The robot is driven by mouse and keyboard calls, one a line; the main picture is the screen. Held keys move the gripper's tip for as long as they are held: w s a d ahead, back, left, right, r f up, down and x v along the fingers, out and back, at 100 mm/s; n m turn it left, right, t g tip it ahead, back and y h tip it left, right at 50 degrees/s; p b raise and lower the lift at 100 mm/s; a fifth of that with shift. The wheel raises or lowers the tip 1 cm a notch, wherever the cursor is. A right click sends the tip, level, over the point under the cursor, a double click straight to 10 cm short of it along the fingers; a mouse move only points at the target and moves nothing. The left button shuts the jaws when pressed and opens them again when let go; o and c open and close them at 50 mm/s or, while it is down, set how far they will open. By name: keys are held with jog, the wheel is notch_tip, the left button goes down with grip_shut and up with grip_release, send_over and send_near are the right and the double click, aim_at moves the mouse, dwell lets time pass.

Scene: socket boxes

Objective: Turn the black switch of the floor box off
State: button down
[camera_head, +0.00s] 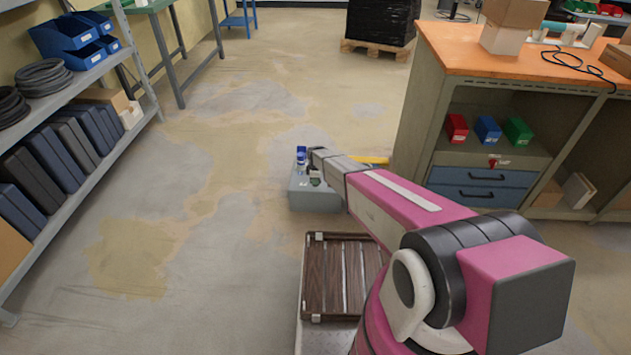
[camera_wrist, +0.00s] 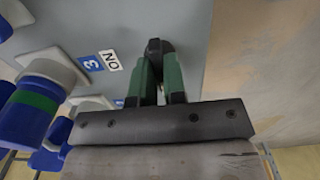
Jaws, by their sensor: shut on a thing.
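The grey floor box (camera_head: 314,198) stands on the floor in the middle of the head view, partly hidden by my arm. In the wrist view its grey face (camera_wrist: 188,25) fills the upper middle. The black switch (camera_wrist: 154,46) sits on that face, at the tips of my gripper (camera_wrist: 156,72). The two green-sided fingers are closed in on the switch and hide part of it. A blue label with a 3 (camera_wrist: 91,63) and a white ON label (camera_wrist: 110,60) are left of the switch. The switch's exact setting is hard to tell.
Blue plugs, one with a green band (camera_wrist: 38,101), stand out from the box close left of my gripper. A slatted brown top (camera_head: 343,278) is nearer. A shelf (camera_head: 75,160) is at left, an orange-topped workbench (camera_head: 450,50) at right. Floor left of the box is clear.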

jog(key=c, duration=1.2)
grip_release()
jog(key=shift+r, duration=0.1)
notch_tip(320, 180, up, 11)
jog(key=shift+f, duration=0.15)
jog(key=s+d+r+m, duration=0.6)
jog(key=s+d+r, duration=0.1)
jog(key=s, duration=0.4)
jog(key=s+d+r+m, duration=0.6)
jog(key=s+d+r, duration=0.2)
jog(key=s+r, duration=0.2)
jog(key=s+d+r+m, duration=0.5)
jog(key=s+d+r, duration=0.3)
jog(key=s, duration=0.5)
jog(key=shift+s+d+r+m, duration=0.15)
jog(key=shift+d+r+m, duration=0.1)
jog(key=shift+r+m, duration=0.15)
